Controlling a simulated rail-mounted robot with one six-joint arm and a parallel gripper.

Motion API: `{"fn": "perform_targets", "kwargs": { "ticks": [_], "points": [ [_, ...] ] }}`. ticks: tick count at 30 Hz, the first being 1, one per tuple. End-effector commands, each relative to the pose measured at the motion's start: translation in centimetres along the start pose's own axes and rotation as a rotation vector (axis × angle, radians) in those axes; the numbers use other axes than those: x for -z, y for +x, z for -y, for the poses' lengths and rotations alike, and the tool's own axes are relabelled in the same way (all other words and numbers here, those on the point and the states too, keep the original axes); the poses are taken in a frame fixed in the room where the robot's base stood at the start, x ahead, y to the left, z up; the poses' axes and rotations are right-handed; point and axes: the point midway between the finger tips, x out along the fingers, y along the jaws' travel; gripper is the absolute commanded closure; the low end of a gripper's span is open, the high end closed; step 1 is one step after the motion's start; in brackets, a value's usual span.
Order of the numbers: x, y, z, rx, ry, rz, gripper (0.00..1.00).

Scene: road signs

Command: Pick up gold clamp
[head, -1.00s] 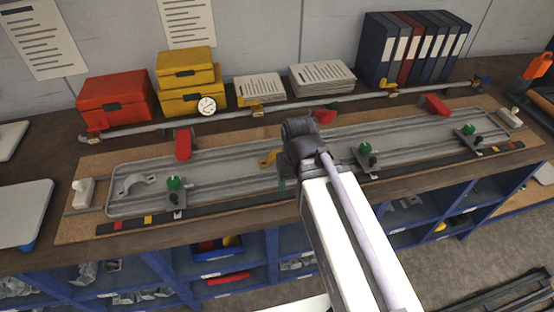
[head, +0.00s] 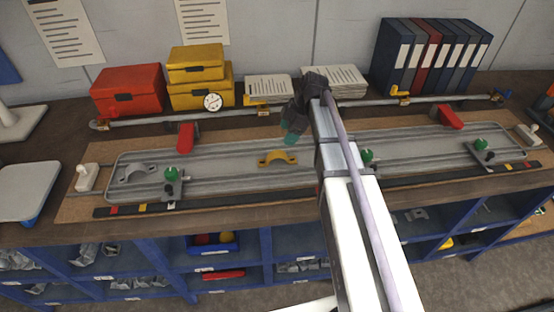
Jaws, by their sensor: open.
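The gold clamp (head: 278,158) lies on the grey metal fixture plate (head: 225,172), near the middle of the workbench, and shows in full. It is a small arched bracket with flat ends. My gripper (head: 288,137) is above and slightly to the right of the clamp, apart from it. Its dark jaws with green tips point down and to the left. It is open and holds nothing that I can see.
A grey clamp (head: 139,172) lies at the plate's left end. Green-knobbed toggle fixtures (head: 171,175) and red blocks (head: 186,137) line the plate. A metal rail (head: 150,119) runs behind it. Red box (head: 128,90), yellow boxes (head: 200,90) and binders (head: 430,55) stand at the back.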

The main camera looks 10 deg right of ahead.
Motion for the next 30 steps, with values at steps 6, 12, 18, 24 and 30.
{"fn": "perform_targets", "kwargs": {
  "ticks": [6, 12, 18, 24, 30],
  "points": [
    [-0.5, 5.0, 0.0, 0.001, 0.000, 0.001, 0.32],
    [-0.1, 5.6, 0.0, 0.000, 0.003, 0.002, 0.32],
    [-0.8, 8.9, 0.1, 0.001, 0.002, 0.002, 0.32],
    [-0.5, 10.9, 0.1, 0.000, 0.003, 0.002, 0.32],
    [-0.4, 10.6, 0.1, 0.000, 0.003, 0.002, 0.37]
  ]
}}
